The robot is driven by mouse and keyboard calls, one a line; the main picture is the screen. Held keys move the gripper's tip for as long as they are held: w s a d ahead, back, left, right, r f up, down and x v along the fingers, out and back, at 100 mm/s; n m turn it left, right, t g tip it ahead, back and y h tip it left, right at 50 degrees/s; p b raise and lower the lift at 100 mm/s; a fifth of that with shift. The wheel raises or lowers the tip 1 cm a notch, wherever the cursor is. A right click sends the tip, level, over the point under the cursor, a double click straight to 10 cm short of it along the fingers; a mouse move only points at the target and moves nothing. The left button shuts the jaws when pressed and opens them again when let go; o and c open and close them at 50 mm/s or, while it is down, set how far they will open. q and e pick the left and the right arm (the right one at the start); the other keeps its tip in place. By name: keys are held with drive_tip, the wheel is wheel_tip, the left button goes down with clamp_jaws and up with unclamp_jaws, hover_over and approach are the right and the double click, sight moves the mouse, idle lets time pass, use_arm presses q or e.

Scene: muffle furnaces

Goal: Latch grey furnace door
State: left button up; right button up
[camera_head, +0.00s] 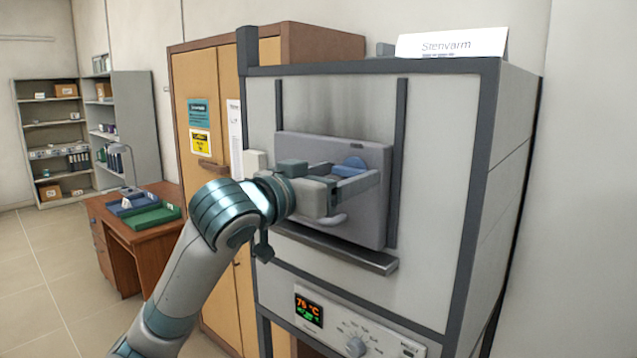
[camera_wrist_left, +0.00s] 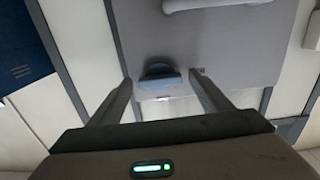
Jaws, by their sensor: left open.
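The grey furnace door (camera_head: 368,222) sits between two dark upright rails on the front of the grey furnace (camera_head: 440,110). It also fills the upper part of the left wrist view (camera_wrist_left: 240,50). A blue latch knob (camera_head: 352,162) is near the door's top edge, partly behind a finger. My left gripper (camera_head: 357,172) is open in front of the door. In the left wrist view the blue knob (camera_wrist_left: 160,72) lies between the two fingertips, nearer the left one, with no clear grip on it. A pale curved handle (camera_head: 325,220) is lower on the door, partly hidden by my gripper.
A dark ledge (camera_head: 350,255) juts out below the door. Under it is a control panel (camera_head: 355,330) with a lit display and a dial. A wooden cabinet (camera_head: 240,285) stands left of the furnace. A desk with trays (camera_head: 135,240) is farther left.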

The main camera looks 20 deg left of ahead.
wheel_tip(320, 180, down, 7)
drive_tip(key=b, duration=0.7)
use_arm(q)
drive_tip(key=b+v, duration=0.4)
drive_tip(key=v, duration=1.3)
drive_tip(key=shift+s, duration=0.15)
use_arm(e)
drive_tip(key=w+a+t+y, duration=0.1)
drive_tip(key=w+a+t, duration=0.2)
drive_tip(key=w, duration=0.8)
drive_tip(key=shift+a+f, duration=0.3)
drive_tip(key=shift+a, duration=0.4)
